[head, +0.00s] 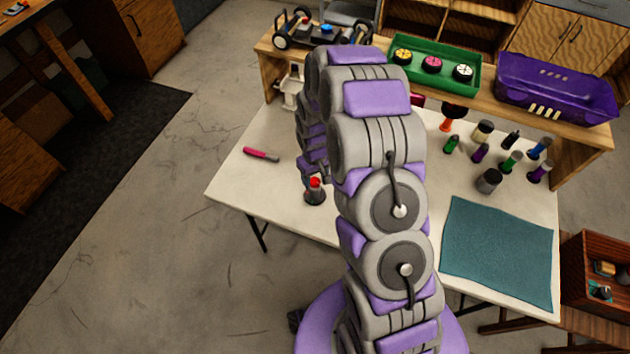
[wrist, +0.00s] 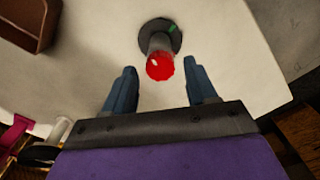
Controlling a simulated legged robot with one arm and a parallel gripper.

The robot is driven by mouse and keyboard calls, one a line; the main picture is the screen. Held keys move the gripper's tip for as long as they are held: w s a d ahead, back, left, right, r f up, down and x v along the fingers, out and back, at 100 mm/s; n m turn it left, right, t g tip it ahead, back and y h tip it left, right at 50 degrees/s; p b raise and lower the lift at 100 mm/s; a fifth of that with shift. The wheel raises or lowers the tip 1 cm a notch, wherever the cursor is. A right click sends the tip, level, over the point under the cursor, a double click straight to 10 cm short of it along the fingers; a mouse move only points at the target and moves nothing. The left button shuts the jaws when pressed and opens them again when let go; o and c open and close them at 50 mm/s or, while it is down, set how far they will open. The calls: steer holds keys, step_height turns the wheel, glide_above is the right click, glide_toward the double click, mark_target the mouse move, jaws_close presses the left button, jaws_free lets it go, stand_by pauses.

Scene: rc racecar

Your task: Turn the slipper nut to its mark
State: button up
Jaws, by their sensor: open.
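The slipper nut appears to be the red knob (wrist: 160,66) on top of a dark grey post with a round base; it also shows in the head view (head: 315,183) near the table's front left. A small green mark (wrist: 172,28) shows on the dark base (wrist: 174,40) in the wrist view. My gripper (wrist: 162,80) is open, with one blue finger on each side and the red knob just ahead, between the fingertip lines. I cannot tell whether a finger touches it. In the head view my arm hides part of the table, and my gripper is mostly hidden.
A pink and dark tool (head: 261,154) lies left on the white table (head: 245,185). Several small bottles (head: 510,160) stand at the right, near a teal mat (head: 497,255). A shelf behind holds an RC car (head: 325,33), a green tray (head: 435,82) and a purple body shell (head: 555,88).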

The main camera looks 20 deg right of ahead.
steer(key=shift+a+f, duration=0.1)
steer(key=shift+f, duration=0.3)
steer(key=shift+r+n+p, duration=0.1)
steer(key=shift+n+p, duration=0.25)
steer(key=shift+n, duration=0.35)
steer(key=n+p, duration=0.1)
steer(key=n, duration=0.2)
steer(key=n+p, duration=0.2)
steer(key=n, duration=0.4)
steer(key=shift+p, duration=0.35)
steer(key=n+p, duration=0.1)
steer(key=n, duration=0.8)
steer(key=shift+n, duration=0.4)
steer(key=shift+c, duration=0.2)
